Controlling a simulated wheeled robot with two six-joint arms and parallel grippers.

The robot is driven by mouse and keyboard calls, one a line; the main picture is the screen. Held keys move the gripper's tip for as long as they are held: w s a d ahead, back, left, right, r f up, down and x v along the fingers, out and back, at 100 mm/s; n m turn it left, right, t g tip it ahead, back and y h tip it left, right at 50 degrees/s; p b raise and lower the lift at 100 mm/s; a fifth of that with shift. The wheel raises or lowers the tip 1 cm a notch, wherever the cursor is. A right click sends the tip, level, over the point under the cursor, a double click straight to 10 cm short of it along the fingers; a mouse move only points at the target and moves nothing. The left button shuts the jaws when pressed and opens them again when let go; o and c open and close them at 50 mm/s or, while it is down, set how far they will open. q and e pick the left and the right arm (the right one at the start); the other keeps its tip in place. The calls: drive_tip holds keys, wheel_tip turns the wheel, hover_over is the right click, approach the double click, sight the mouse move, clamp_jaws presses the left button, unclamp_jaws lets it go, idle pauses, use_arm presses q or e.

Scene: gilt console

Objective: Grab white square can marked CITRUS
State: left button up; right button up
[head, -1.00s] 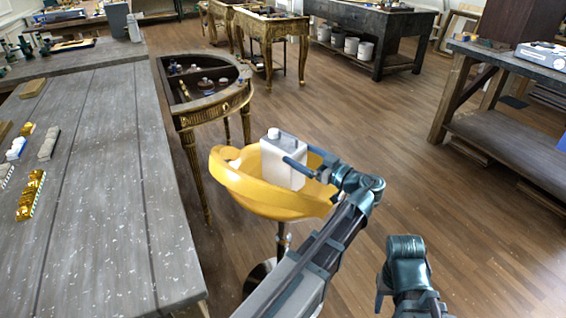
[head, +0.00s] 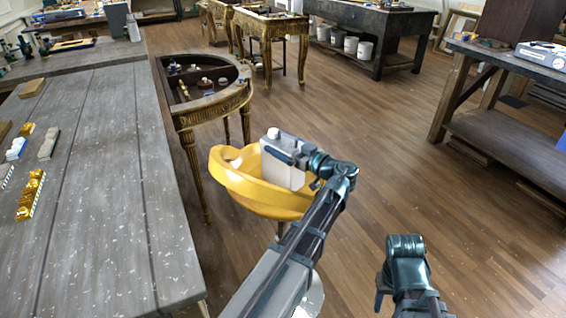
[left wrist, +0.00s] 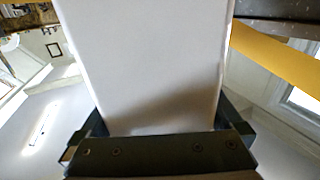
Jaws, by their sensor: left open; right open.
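A white square can (head: 283,171) with a grey-white cap stands upright on the yellow seat (head: 236,186) of a stool. No CITRUS marking is readable from here. My left gripper (head: 288,154) is open at the can's upper part, with one dark finger across its near face. In the left wrist view the can's blank white side (left wrist: 150,65) fills the middle, with a finger on either side; I cannot tell whether they touch it. My right gripper (head: 382,289) is low at the right, partly visible, and away from the can.
A grey wooden table (head: 105,200) with gold and white blocks lies at the left. A gilt console (head: 215,110) holding small bottles stands behind the stool. A dark workbench (head: 515,70) is at the right. The wooden floor between is clear.

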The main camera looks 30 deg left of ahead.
use_arm(q)
clamp_jaws()
idle(0.4)
drive_tip(key=shift+r, duration=0.1)
